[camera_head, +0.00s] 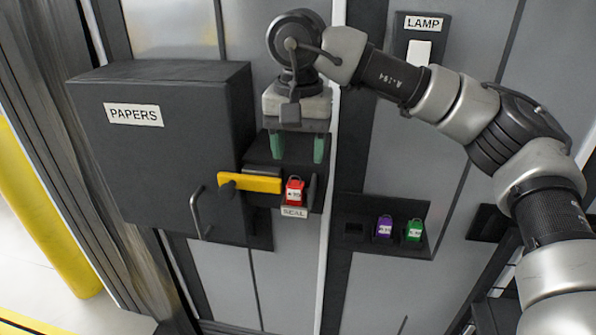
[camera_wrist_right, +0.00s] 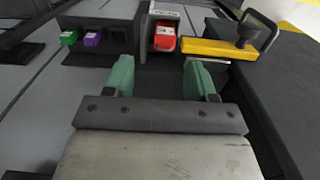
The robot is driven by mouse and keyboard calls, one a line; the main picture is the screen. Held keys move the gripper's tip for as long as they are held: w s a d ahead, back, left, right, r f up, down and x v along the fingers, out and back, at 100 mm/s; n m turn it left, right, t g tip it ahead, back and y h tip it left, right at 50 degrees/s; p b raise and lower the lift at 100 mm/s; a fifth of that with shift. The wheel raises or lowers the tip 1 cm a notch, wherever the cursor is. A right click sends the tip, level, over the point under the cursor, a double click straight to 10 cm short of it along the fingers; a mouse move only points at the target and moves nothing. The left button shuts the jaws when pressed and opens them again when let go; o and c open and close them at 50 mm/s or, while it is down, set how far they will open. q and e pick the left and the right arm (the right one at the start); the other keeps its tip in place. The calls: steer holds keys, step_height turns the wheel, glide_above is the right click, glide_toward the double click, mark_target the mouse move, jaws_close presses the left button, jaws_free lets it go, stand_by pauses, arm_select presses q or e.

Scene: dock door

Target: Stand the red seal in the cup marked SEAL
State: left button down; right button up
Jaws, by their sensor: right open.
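The red seal (camera_head: 294,190) stands upright at the small dark cup with the white SEAL label (camera_head: 294,212), and its lower end is hidden behind the cup front. It also shows in the right wrist view (camera_wrist_right: 165,37), beyond the fingertips. My right gripper (camera_head: 297,157) is open, with its green fingers apart and nothing between them. It hangs above the red seal, not touching it; in the wrist view the gripper (camera_wrist_right: 160,72) shows an empty gap. My left gripper is not in view.
A yellow bar (camera_head: 255,183) on a black knob sits just left of the seal. A dark PAPERS box (camera_head: 165,165) with a handle stands left. A rack (camera_head: 353,240) at right holds a purple seal (camera_head: 384,227) and a green seal (camera_head: 414,231). A LAMP switch (camera_head: 419,52) is above.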

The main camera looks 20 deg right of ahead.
mark_target(296, 184)
step_height(296, 184, up, 8)
steer(key=shift+a+f, duration=0.15)
steer(key=shift+a, duration=0.05)
steer(key=shift+w, duration=0.15)
